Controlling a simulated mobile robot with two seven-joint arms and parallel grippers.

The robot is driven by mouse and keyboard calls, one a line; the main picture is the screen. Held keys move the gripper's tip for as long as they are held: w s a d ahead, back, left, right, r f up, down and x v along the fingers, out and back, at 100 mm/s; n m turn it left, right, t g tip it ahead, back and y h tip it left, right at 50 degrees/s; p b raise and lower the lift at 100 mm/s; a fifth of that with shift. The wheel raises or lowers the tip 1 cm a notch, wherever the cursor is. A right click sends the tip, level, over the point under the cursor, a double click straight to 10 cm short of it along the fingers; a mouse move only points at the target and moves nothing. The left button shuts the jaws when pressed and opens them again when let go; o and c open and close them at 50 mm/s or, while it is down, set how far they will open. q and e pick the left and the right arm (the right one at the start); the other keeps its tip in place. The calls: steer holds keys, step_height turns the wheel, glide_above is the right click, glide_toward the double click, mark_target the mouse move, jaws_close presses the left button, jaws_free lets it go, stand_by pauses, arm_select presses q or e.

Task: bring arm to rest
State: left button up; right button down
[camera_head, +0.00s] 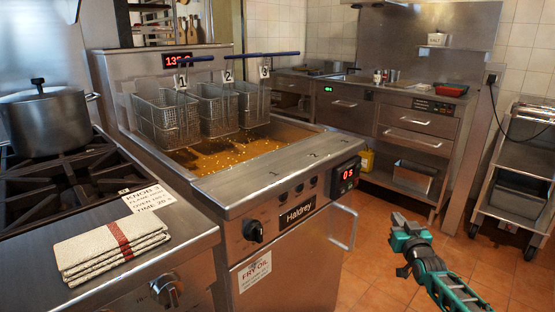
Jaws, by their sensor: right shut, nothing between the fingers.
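My right gripper (404,231) is in the lower right of the head view, at the end of my dark and green arm. It is above the tiled floor, to the right of the fryer (290,221). It is shut and empty, apart from the fryer's front handle in the picture. My left gripper and arm are not in view.
Several wire baskets (167,118) hang over the fryer's oil (228,157). A stove (47,190) on the left bears a pot (45,121) and a folded towel (111,246). A steel cart (515,185) stands at right. The floor (380,270) between is clear.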

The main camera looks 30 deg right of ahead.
steer(key=s+a+f+n+g+y, duration=0.1)
steer(key=a+f+n+y, duration=0.3)
steer(key=a, duration=0.7)
steer(key=s+a+f+n+g+y, duration=0.1)
steer(key=a+f+y, duration=0.2)
steer(key=a+f, duration=0.55)
steer(key=s+a+n+g+y, duration=0.15)
steer(key=s+a, duration=0.25)
steer(key=a, duration=0.5)
steer(key=s+a+n+y, duration=0.1)
steer(key=s+a+y, duration=0.15)
steer(key=a, duration=0.65)
steer(key=s+a+r+n+g, duration=0.1)
steer(key=s+a+r+g, duration=0.15)
steer(key=s+a, duration=0.8)
arm_select(q)
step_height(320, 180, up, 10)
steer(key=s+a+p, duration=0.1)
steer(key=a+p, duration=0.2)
steer(key=p, duration=1.1)
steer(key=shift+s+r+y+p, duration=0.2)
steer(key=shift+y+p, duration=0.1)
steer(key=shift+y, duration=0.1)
arm_select(e)
step_height(320, 180, up, 11)
steer(key=d+t, duration=0.1)
steer(key=shift+w+d, duration=0.2)
steer(key=shift+w, duration=0.1)
